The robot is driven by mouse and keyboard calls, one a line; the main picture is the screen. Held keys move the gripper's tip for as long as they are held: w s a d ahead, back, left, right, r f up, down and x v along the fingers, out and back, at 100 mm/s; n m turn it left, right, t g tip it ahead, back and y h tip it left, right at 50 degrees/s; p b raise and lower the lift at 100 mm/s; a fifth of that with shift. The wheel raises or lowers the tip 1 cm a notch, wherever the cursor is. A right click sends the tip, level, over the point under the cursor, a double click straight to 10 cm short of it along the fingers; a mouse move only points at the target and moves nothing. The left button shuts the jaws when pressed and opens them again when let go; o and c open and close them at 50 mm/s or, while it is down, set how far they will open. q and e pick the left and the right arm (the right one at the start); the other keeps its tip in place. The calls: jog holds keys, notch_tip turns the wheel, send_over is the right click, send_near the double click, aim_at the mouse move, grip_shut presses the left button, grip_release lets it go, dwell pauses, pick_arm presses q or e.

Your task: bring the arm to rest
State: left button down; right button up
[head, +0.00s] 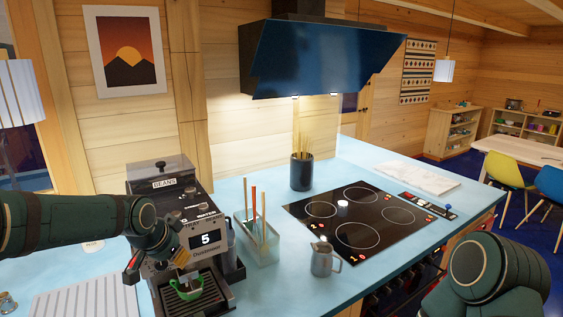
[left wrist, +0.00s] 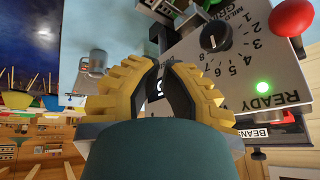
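My left arm comes in from the left in the head view. Its gripper (head: 181,258) hangs in front of the coffee machine (head: 172,200), above a green cup (head: 188,289) on the drip tray. In the left wrist view the yellow-ridged fingers (left wrist: 165,66) converge to a narrow tip, and I see nothing held between them. The machine's panel, with a dial, a red knob and a lit green READY light, is close on the right there. My right arm (head: 488,272) shows at the lower right, with its gripper out of view.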

pick_arm(q)
jog(key=s+d+f+n+g+h+b, duration=0.1)
jog(key=s+d+f, duration=0.2)
jog(key=f, duration=0.6)
jog(key=s+d+f+n+g+b, duration=0.1)
jog(key=s+d+f+n+b, duration=0.2)
jog(key=f, duration=0.6)
jog(key=s+d+f+h, duration=0.1)
jog(key=s+d+f, duration=0.3)
jog(key=f, duration=0.5)
jog(key=s+d+f+n+g+b, duration=0.1)
jog(key=s+d+f+n, duration=0.3)
jog(key=s+f, duration=0.9)
jog(key=shift+s+g+b, duration=0.35)
jog(key=shift+g+b, duration=0.05)
jog(key=shift+b, duration=0.35)
pick_arm(e)
notch_tip(320, 180, down, 7)
jog(key=shift+d+r, duration=0.15)
